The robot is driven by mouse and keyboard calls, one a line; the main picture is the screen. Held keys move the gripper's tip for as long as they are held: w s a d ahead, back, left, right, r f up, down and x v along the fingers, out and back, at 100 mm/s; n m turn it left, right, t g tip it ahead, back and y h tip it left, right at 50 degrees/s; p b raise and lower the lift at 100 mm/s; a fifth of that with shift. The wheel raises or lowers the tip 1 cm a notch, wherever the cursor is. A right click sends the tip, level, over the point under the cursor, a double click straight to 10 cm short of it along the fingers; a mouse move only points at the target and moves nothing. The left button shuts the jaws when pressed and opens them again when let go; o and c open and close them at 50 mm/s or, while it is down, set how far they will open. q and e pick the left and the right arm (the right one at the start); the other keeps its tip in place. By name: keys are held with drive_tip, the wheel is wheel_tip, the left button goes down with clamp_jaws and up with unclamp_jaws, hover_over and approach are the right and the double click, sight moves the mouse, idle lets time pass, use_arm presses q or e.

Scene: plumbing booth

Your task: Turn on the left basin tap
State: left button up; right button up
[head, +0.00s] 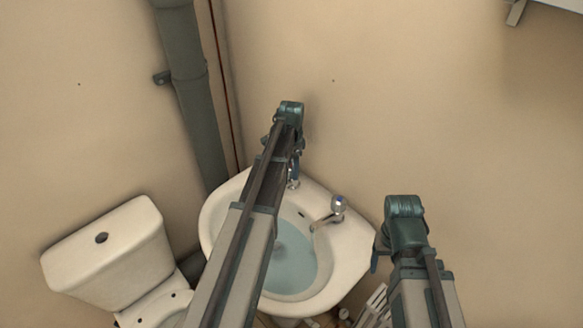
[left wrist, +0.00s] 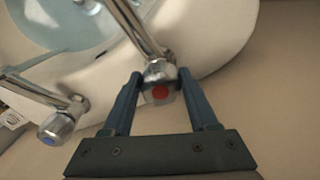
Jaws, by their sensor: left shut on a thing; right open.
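The left basin tap (left wrist: 155,68) is chrome with a red-marked knob. In the left wrist view my left gripper (left wrist: 158,80) has one finger on each side of that knob and is shut on it. In the head view the left tap (head: 293,184) is mostly hidden behind my left arm, and my left gripper (head: 296,168) shows only in part above it. The other tap (head: 338,207), with a blue-marked knob (left wrist: 55,130), stands to the right on the basin rim. My right gripper (head: 376,260) is open and empty, right of the basin.
The white basin (head: 345,262) holds bluish water (head: 292,262). A white toilet (head: 110,245) stands at the left, with a thick grey pipe (head: 185,80) behind. The beige wall (head: 430,110) behind the basin is mostly bare.

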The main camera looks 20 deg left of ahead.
use_arm(q)
drive_tip(key=n, duration=0.4)
drive_tip(key=shift+d+n, duration=0.1)
drive_tip(key=shift+n, duration=0.3)
drive_tip(key=n, duration=0.3)
drive_tip(key=shift+n, duration=0.3)
drive_tip(key=n, duration=0.4)
drive_tip(key=shift+d, duration=0.15)
drive_tip(key=shift+n, duration=2)
drive_tip(key=o, duration=1.4)
drive_tip(key=shift+r, duration=0.15)
